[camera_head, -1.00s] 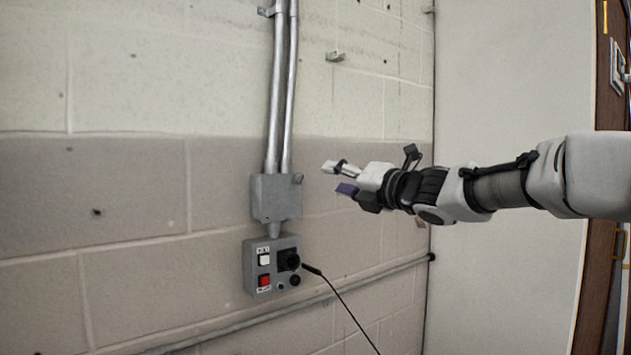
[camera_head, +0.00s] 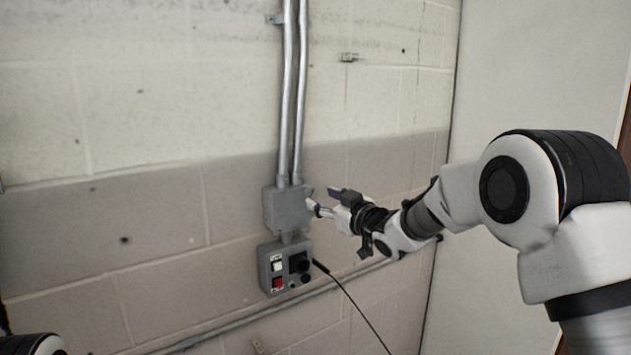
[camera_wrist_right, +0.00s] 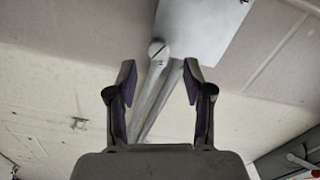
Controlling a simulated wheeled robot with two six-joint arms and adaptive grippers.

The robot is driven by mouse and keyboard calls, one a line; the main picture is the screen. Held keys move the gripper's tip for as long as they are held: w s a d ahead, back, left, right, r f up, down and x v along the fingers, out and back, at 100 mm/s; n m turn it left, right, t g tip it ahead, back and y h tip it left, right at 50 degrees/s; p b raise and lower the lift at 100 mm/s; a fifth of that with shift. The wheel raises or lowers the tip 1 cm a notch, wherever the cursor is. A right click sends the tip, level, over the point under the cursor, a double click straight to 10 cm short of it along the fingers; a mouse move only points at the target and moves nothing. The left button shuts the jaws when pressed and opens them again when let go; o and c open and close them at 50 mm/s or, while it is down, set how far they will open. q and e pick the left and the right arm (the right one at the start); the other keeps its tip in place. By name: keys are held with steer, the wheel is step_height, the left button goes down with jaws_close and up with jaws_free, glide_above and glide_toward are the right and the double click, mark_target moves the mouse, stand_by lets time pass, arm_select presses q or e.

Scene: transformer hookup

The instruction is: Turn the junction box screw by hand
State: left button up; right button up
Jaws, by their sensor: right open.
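The grey junction box (camera_head: 287,208) is fixed to the wall below two metal conduits. Its slotted round screw (camera_wrist_right: 157,48) shows at the box's edge in the right wrist view, ahead of and between my fingertips. In the head view the screw is a small knob (camera_head: 308,192) at the box's upper right. My right gripper (camera_head: 325,202) is open and empty, just right of the box, with its fingers pointing at it. It also shows in the right wrist view (camera_wrist_right: 159,82). I cannot tell whether a finger touches the box. My left gripper is not in view.
A grey control box (camera_head: 285,266) with white and red buttons and a black plug sits below the junction box. A black cable (camera_head: 350,303) hangs from it to the lower right. Conduits (camera_head: 292,90) rise above. A horizontal pipe (camera_head: 240,323) runs low along the wall.

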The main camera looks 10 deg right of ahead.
mark_target(312, 193)
steer(key=p+x, duration=0.1)
steer(key=x, duration=0.3)
steer(key=shift+w, duration=0.35)
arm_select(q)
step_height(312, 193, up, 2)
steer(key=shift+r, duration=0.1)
arm_select(e)
steer(key=shift+s, duration=0.1)
jaws_close()
